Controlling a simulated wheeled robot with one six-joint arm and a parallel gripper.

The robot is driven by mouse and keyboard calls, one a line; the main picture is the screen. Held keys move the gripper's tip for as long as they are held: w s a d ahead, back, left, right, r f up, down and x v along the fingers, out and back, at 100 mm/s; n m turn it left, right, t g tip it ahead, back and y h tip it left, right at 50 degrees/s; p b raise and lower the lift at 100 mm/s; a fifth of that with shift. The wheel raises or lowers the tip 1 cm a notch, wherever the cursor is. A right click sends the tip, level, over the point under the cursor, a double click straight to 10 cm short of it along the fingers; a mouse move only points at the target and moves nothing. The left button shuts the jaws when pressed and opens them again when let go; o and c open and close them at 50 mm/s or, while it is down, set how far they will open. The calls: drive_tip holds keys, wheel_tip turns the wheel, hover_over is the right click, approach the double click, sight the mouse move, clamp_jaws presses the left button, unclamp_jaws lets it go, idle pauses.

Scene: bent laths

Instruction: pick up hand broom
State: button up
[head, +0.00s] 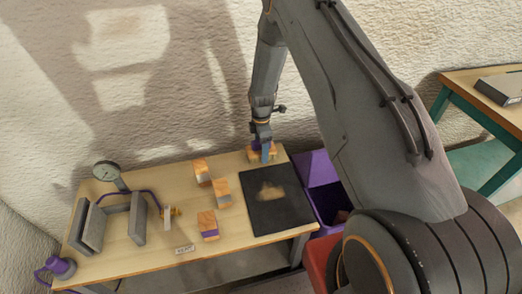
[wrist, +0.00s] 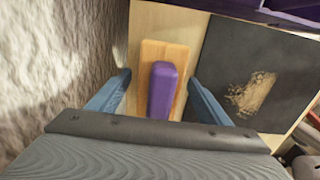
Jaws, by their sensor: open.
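The hand broom, seen as a wooden block with a purple grip on top (wrist: 163,88), lies at the back of the workbench beside the dark mat. Most of it is hidden by my gripper in the head view. My gripper (wrist: 159,79) is open, with one blue finger on each side of the purple grip and visible gaps between. In the head view my gripper (head: 263,152) is low over the bench's back edge, at the broom. Whether the fingertips reach below the grip's top is hard to tell.
The dark mat (head: 290,215) bears a pile of shavings (wrist: 254,93). Several wooden blocks (head: 222,193) stand left of it on the workbench (head: 150,255). A vise-like grey fixture (head: 90,228) and round gauge (head: 106,171) are farther left. A purple bin (head: 318,170) stands right of the bench.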

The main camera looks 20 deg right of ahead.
drive_tip(key=c, duration=1.4)
drive_tip(key=shift+r, duration=0.1)
wheel_tip(320, 180, up, 10)
drive_tip(key=shift+f+b, duration=0.1)
drive_tip(key=shift+b, duration=1.15)
